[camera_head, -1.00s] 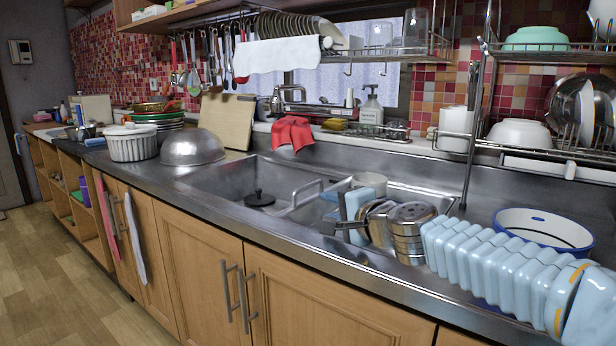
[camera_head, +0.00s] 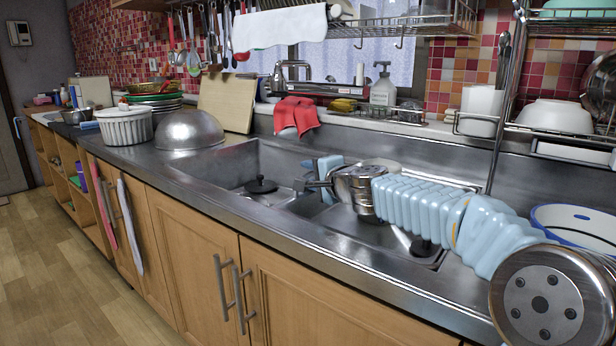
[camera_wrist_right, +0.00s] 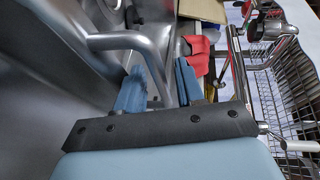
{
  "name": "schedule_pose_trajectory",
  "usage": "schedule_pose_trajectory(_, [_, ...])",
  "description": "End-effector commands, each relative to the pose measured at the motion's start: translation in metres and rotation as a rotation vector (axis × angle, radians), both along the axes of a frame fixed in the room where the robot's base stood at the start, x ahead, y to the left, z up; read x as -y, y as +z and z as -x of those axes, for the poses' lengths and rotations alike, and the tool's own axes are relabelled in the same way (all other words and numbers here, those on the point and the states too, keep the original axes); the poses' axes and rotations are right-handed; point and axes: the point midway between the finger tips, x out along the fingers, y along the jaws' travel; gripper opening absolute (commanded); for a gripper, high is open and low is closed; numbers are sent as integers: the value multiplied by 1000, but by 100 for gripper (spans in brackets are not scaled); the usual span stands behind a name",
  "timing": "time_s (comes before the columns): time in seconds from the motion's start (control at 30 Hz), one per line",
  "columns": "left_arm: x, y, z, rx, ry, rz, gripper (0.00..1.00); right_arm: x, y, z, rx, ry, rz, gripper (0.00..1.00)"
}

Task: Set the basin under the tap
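The basin (camera_head: 572,218) is white with a blue rim. It stands at the right of the counter in the head view, partly hidden behind my right arm, and its visible inside looks empty. My right gripper (camera_head: 318,176) is over the middle of the sink, well left of the basin. In the wrist view its two blue fingers (camera_wrist_right: 160,88) are apart. A bent chrome bar (camera_wrist_right: 150,60) shows between them; I cannot tell how close it is. My left gripper is out of view.
A steel bowl (camera_head: 190,130) and a white ribbed pot (camera_head: 125,126) stand left of the sink. A red cloth (camera_head: 297,115) hangs at the sink's back edge, near a soap bottle (camera_head: 383,88). A dish rack (camera_head: 560,130) stands at the back right. A black stopper (camera_head: 261,185) lies in the sink.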

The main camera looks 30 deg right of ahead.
Motion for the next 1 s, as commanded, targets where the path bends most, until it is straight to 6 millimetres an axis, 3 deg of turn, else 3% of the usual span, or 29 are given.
schedule_pose_trajectory(0.2, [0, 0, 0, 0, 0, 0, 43, 0, -3, -18, 0, 0, 0, 37])
schedule_pose_trajectory(0.47, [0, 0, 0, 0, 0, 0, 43, 0, -3, -19, 0, 0, 0, 37])
schedule_pose_trajectory(0.7, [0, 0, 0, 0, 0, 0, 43, 0, -3, -18, 0, 0, 0, 2])
schedule_pose_trajectory(1.0, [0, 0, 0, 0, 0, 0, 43, 0, -3, -18, 0, 0, 0, 0])
